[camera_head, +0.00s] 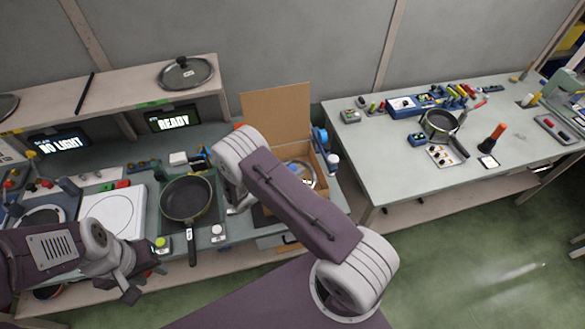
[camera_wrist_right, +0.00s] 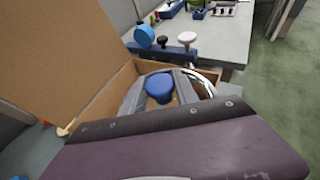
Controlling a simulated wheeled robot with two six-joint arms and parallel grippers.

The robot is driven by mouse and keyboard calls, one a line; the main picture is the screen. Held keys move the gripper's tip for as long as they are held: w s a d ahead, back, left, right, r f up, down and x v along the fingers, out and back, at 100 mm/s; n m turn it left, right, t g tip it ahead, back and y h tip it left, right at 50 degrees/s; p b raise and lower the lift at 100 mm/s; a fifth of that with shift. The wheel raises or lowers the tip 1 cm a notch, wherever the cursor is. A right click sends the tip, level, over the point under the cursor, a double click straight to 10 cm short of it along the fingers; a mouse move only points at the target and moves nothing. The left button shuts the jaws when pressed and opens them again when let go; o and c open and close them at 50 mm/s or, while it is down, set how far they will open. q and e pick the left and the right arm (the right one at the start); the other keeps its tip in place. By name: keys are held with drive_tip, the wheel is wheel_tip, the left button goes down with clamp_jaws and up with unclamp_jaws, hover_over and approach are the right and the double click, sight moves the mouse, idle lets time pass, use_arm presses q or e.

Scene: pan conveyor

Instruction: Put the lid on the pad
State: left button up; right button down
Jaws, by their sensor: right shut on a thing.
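A clear lid with a metal rim and a blue knob (camera_wrist_right: 159,86) is in the open cardboard box; its rim also shows in the head view (camera_head: 309,175). My right gripper (camera_wrist_right: 164,97) is shut on the lid, its grey fingers on either side of the knob. In the head view my right arm hides this gripper. My left gripper (camera_head: 146,280) looks open and empty at the front edge of the left table. I cannot tell which surface is the pad.
The cardboard box (camera_head: 277,112) has its flap raised at the back. A frying pan (camera_head: 187,198) sits left of my right arm, beside a white hotplate (camera_head: 112,212). Screens under the shelf read NO LIGHT and READY. The right table (camera_head: 380,165) holds a saucepan (camera_head: 438,124) and has bare room in front.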

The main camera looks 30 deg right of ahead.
drive_tip(key=shift+w+f, duration=0.1)
drive_tip(key=shift+f, duration=0.1)
drive_tip(key=shift+f+b, duration=0.2)
drive_tip(key=shift+b, duration=0.2)
drive_tip(key=shift+f+b, duration=0.35)
drive_tip(key=shift+f, duration=0.05)
drive_tip(key=c, duration=0.9)
unclamp_jaws()
drive_tip(key=shift+c, duration=0.2)
drive_tip(key=shift+r, duration=0.15)
